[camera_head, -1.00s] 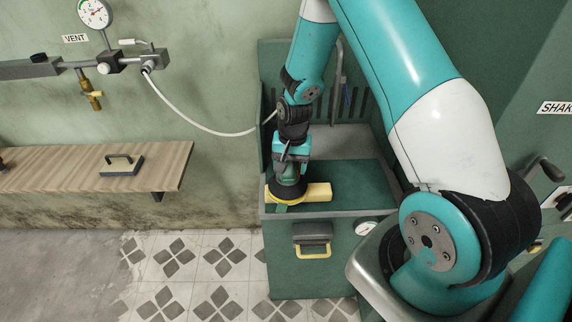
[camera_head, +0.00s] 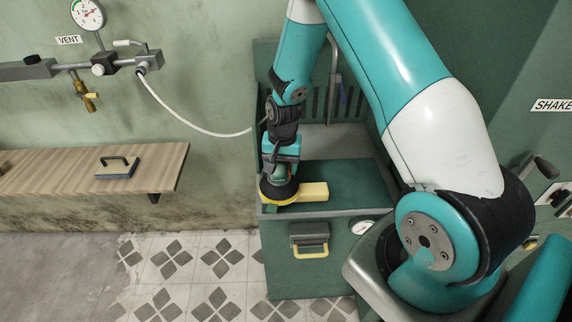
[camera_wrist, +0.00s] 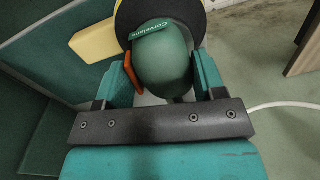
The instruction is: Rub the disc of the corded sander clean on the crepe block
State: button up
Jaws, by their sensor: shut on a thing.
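My gripper (camera_wrist: 160,88) is shut on the green body of the corded sander (camera_wrist: 165,65), with one finger on each side. In the head view the sander (camera_head: 280,176) stands disc-down at the front left of the green bench top. Its dark round disc with a yellow edge (camera_head: 272,199) is at the left end of the pale yellow crepe block (camera_head: 313,191). The block also shows in the wrist view (camera_wrist: 94,42), left of the disc. Whether the disc presses on the block or hovers just over it, I cannot tell; the disc's underside is hidden.
A white cord (camera_head: 195,128) hangs from the wall rail (camera_head: 75,67) toward the sander. A wooden shelf (camera_head: 60,170) with a handled block (camera_head: 117,167) is on the left. The green bench (camera_head: 345,183) has slatted panels behind. Its top is clear right of the block.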

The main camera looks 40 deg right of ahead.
aim_at(293, 178)
jog(key=shift+s+d, duration=0.5)
jog(key=shift+d, duration=0.25)
jog(key=shift+s+d, duration=0.45)
jog(key=shift+d, duration=0.25)
dwell(0.6)
jog(key=shift+r, duration=0.1)
notch_tip(293, 178, up, 9)
jog(key=p, duration=0.6)
jog(key=shift+p, duration=0.35)
dwell(0.4)
